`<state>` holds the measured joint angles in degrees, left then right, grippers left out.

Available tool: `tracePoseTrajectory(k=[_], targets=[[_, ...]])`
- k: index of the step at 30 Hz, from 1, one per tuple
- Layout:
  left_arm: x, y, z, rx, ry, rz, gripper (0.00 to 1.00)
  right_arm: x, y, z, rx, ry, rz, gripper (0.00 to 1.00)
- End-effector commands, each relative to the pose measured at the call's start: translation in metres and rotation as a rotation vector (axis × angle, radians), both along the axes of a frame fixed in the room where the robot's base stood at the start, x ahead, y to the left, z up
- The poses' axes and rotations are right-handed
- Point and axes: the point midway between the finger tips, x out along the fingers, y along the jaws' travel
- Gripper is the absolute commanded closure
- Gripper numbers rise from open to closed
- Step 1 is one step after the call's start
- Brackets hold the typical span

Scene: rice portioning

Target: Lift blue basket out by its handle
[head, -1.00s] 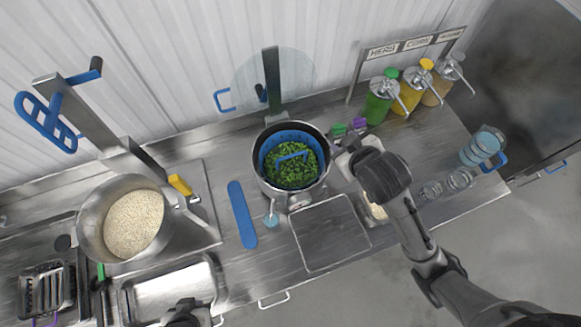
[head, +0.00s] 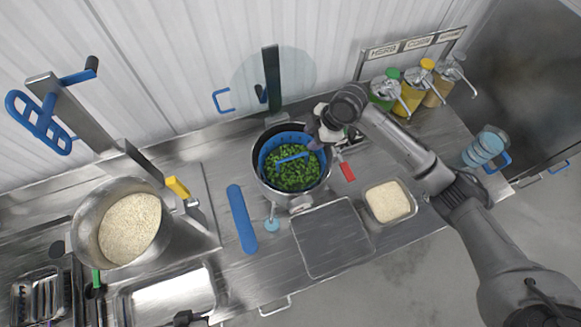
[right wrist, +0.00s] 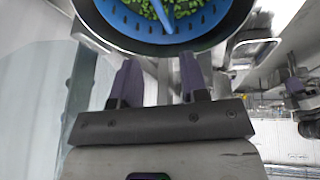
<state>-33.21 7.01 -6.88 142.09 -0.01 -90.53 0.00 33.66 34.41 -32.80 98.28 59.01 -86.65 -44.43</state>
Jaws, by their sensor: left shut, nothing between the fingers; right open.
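The blue basket (head: 268,150) sits inside a round metal pot (head: 262,186) and holds chopped green pieces. Its blue handle (head: 290,159) arches over the greens. My right gripper (head: 315,145) is at the pot's right rim, close to the handle's right end. In the right wrist view my right gripper (right wrist: 160,78) has its two purple fingers apart, with nothing between them. The basket (right wrist: 120,38) and part of its handle (right wrist: 164,12) show beyond the fingertips, apart from them. My left gripper (head: 187,318) is shut at the bottom edge, mostly cut off.
A tray of pale rice (head: 388,202) and a grey board (head: 333,238) lie in front of the pot. A large bowl of grain (head: 130,226) stands at the left. Sauce bottles with pumps (head: 410,92) stand at the back right. A red-handled tool (head: 347,172) lies right of the pot.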

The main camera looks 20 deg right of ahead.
Motion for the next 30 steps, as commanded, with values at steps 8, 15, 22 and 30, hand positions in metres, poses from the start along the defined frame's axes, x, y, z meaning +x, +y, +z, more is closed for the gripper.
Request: tracePoseTrajectory(k=[8,15,22,30], targets=[[0.0,-0.003,0.002,-0.009,0.0,0.006,1.0,0.001,0.005,-0.004,-0.023,-0.076,0.185,0.59],[0.0,-0.002,0.009,-0.008,0.0,0.005,1.0,0.007,0.02,-0.038,-0.025,-0.079,0.195,0.59],[0.0,0.0,0.013,-0.001,0.0,0.001,1.0,0.014,0.032,-0.067,-0.025,-0.081,0.194,0.59],[0.0,0.001,0.015,0.005,0.0,-0.004,1.0,0.016,0.037,-0.079,-0.027,-0.081,0.193,0.59]])
